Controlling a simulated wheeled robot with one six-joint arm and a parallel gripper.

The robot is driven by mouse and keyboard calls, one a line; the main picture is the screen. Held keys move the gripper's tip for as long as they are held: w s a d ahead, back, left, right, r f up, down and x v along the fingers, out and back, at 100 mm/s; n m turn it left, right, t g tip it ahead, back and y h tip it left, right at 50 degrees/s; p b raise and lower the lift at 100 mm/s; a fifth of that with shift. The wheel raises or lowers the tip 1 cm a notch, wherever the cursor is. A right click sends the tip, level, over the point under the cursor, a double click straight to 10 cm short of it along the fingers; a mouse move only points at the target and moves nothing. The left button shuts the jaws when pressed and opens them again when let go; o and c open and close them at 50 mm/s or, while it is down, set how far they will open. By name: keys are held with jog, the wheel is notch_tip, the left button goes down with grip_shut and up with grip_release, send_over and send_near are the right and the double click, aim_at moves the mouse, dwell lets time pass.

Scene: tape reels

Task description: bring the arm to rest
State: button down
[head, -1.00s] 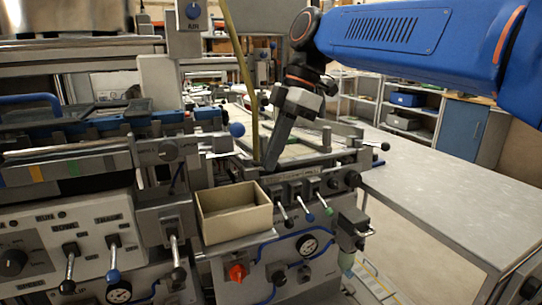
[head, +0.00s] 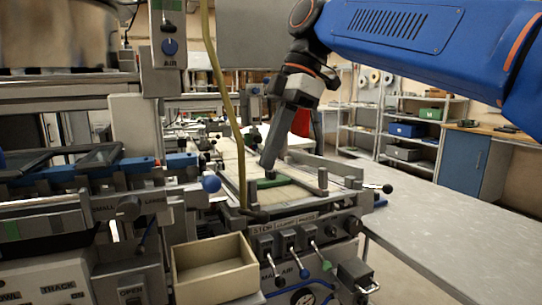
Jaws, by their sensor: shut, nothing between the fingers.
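My gripper (head: 268,166) hangs from my blue arm in the head view, in front of and above the flat machine bed (head: 288,192). It points down and slightly left. Its fingers are shut and nothing shows between them. Whether the tips touch the bed cannot be told. My arm reaches in from the upper right.
An open beige box (head: 216,268) stands on the machine front, left of levers (head: 289,241). A yellow hose (head: 221,80) hangs close to the left of my gripper. A bare grey table (head: 440,225) lies to the right. Shelves (head: 412,130) stand behind.

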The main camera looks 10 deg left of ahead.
jog(key=s+d+f+m+t+h, duration=0.1)
jog(key=d+f+m+t, duration=0.1)
jog(key=d+f+m, duration=0.75)
jog(key=s+d+f+m+t, duration=0.2)
jog(key=d+f+m, duration=0.3)
jog(key=d, duration=0.7)
jog(key=s+d+f+m+t+h, duration=0.1)
jog(key=s+d+f+m, duration=0.3)
jog(key=d+f, duration=0.3)
jog(key=s+d+f+m+t+h, duration=0.1)
jog(key=s+d+f+m, duration=0.4)
jog(key=f, duration=0.8)
jog(key=s+d+t, duration=0.1)
jog(key=d, duration=0.1)
jog(key=shift+s+d+f+h, duration=0.2)
jog(key=shift+d+f+h, duration=0.1)
jog(key=shift+h, duration=0.1)
